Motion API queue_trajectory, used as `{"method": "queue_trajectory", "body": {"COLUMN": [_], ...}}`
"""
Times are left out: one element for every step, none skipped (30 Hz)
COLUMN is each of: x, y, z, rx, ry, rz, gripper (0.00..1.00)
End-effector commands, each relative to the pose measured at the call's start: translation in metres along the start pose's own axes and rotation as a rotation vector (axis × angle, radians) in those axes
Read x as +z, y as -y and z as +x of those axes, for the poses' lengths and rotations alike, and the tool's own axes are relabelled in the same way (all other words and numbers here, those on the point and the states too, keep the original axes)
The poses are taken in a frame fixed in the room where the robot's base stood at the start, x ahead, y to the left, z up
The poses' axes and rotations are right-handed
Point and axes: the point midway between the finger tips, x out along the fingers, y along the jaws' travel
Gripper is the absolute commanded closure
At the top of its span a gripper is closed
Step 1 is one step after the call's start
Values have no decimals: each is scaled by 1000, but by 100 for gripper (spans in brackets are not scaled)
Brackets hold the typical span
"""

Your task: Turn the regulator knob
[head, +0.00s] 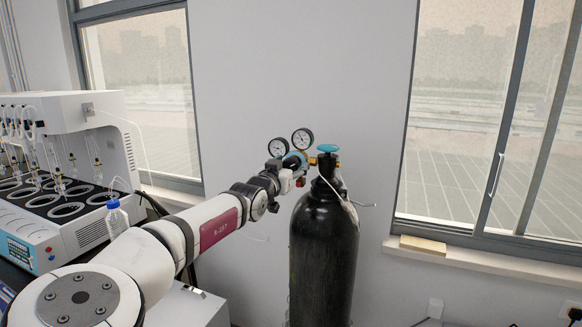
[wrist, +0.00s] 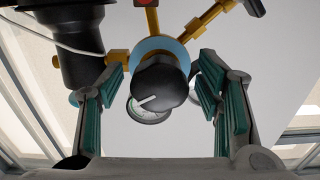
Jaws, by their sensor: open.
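The regulator knob (wrist: 163,87) is black and round with a white pointer line, and shows in the middle of the wrist view. A blue ring and brass fittings lie behind it. My gripper (wrist: 160,78) is open, with one green-padded finger to the left of the knob and one to the right. Gaps show on both sides, and I cannot tell the depth between fingertips and knob. In the head view my gripper (head: 287,180) is beside the regulator, below two pressure gauges (head: 302,139), and my arm hides the knob.
A black gas cylinder (head: 323,258) stands upright against the wall, with a teal valve handwheel (head: 328,148) on top. A thin white hose runs along its shoulder. A white distiller (head: 66,150) with glassware and a blue-capped bottle (head: 115,218) are at the left.

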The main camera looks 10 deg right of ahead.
Motion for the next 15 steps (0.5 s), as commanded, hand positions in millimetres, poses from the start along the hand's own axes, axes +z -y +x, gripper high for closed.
{"method": "queue_trajectory", "body": {"x": [0,0,0,0,0,0,0,0,0,0,0,0,0,0,0], "y": [0,0,0,0,0,0,0,0,0,0,0,0,0,0,0], "z": [0,0,0,0,0,0,0,0,0,0,0,0,0,0,0], "rx": [0,0,0,0,0,0,0,0,0,0,0,1,1,1,1], "ry": [0,0,0,0,0,0,0,0,0,0,0,0,0,0,0], "rz": [0,0,0,0,0,0,0,0,0,0,0,-1,-1,0,1], "gripper": [41,41,41,41,41,50,56,63,72,79,86,89,89,89,89]}}
